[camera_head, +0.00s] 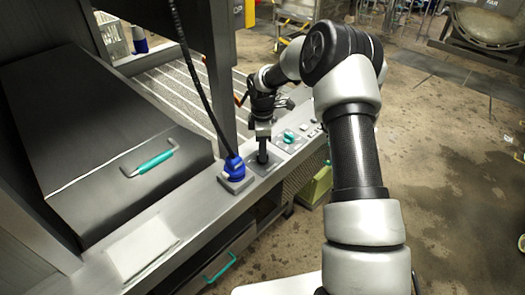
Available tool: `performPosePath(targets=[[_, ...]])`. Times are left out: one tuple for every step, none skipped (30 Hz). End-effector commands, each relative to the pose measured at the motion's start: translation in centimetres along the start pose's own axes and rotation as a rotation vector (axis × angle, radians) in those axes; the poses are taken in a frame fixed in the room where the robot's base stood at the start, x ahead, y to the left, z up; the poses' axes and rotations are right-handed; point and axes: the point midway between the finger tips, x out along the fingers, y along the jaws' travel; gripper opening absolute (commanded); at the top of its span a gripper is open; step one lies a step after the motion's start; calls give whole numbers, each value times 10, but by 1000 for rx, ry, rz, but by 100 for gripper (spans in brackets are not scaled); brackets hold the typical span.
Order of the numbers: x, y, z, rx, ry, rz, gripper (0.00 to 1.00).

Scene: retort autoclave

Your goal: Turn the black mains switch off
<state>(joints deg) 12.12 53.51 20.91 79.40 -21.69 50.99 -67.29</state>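My gripper (263,132) points down over the front ledge of the machine, at the end of my arm. Directly under it a dark upright piece (263,156) stands on a square grey plate (259,166). This looks like the black mains switch, but I cannot tell clearly where the fingers end and the switch begins. The fingers are too small and overlapped to tell whether they are open or shut on it. The switch's on or off position cannot be read.
A blue plug (234,168) with a black cable sits just left of the plate. A teal knob (289,136) and small buttons lie to the right on the ledge. A dark lid with a teal handle (148,162) is at left. A green box (317,186) stands below the ledge.

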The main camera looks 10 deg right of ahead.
Motion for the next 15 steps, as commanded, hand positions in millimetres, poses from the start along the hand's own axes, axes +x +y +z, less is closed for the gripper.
performPosePath(targets=[[0, 0, 0, 0, 0, 1, 26], [0, 0, 0, 0, 0, 0, 30], [0, 0, 0, 1, 0, 0, 30], [0, 0, 0, 1, 0, 0, 30], [0, 0, 0, 1, 0, 0, 30], [0, 0, 0, 1, 0, 0, 30], [0, 0, 0, 1, 0, 0, 30], [0, 0, 0, 1, 0, 0, 30], [0, 0, 0, 2, 0, 0, 30], [0, 0, 0, 2, 0, 0, 30], [-1, 0, 0, 2, 0, 0, 30], [-3, 0, 0, 2, 0, 0, 30], [-5, 0, 0, 2, 0, 1, 30], [-8, 0, 0, 2, 0, 2, 30], [-13, 1, 0, 3, 1, 3, 30]])
